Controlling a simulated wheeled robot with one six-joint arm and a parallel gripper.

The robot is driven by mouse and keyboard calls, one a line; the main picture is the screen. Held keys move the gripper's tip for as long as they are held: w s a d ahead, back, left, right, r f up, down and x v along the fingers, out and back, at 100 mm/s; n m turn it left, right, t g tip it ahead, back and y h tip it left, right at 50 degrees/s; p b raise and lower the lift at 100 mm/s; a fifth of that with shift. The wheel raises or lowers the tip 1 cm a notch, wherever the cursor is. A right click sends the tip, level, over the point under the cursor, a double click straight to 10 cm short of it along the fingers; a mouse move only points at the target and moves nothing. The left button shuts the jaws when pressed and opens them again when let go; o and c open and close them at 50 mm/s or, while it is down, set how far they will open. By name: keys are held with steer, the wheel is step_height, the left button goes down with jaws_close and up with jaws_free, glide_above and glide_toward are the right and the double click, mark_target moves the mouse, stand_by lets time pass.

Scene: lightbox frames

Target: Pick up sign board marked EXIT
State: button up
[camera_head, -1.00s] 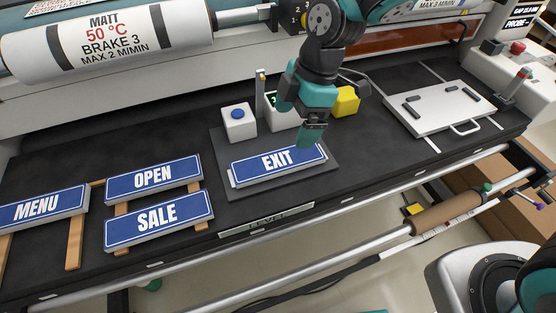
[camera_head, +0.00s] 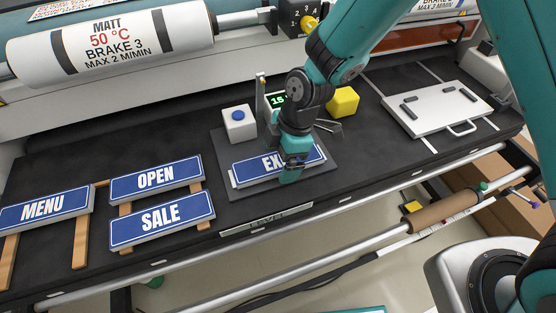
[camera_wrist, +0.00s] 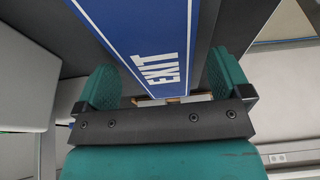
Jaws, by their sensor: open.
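The blue EXIT sign board (camera_head: 250,170) with a white border lies on a dark square plate (camera_head: 235,191) on the black bench. In the head view my gripper (camera_head: 291,176) is down over the right half of the sign and hides part of its lettering. In the wrist view the EXIT sign (camera_wrist: 150,45) runs between the two teal fingers of my gripper (camera_wrist: 160,90). The fingers are apart, one on each side of the sign, with gaps showing. I cannot tell how far down the fingers reach beside it.
MENU (camera_head: 45,208), OPEN (camera_head: 156,179) and SALE (camera_head: 162,218) signs lie on wooden slats to the left. A white block with a blue button (camera_head: 239,124), a small display (camera_head: 277,99) and a yellow block (camera_head: 343,101) stand behind. A white hinged panel (camera_head: 438,109) lies right.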

steer(key=c, duration=1.1)
steer(key=shift+r, duration=0.1)
